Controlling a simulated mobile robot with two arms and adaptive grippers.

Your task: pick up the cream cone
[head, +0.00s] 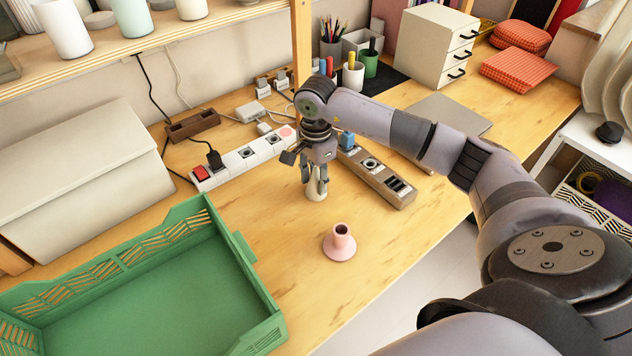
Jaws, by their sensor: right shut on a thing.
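The cream cone (316,194) is at the middle of the wooden table, partly hidden by my right gripper's fingers. My right gripper (316,185) points down over it and is shut on it, with a finger on each side. The cone looks upright, with its base at or close to the tabletop; I cannot tell whether it touches. My left gripper is not in view.
A pink cone (340,243) stands nearer on the table. A green crate (243,250) is at lower left. A white power strip (237,163) and a brown one (375,178) flank the gripper. A shelf post (301,45) rises behind. Bare tabletop lies around the pink cone.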

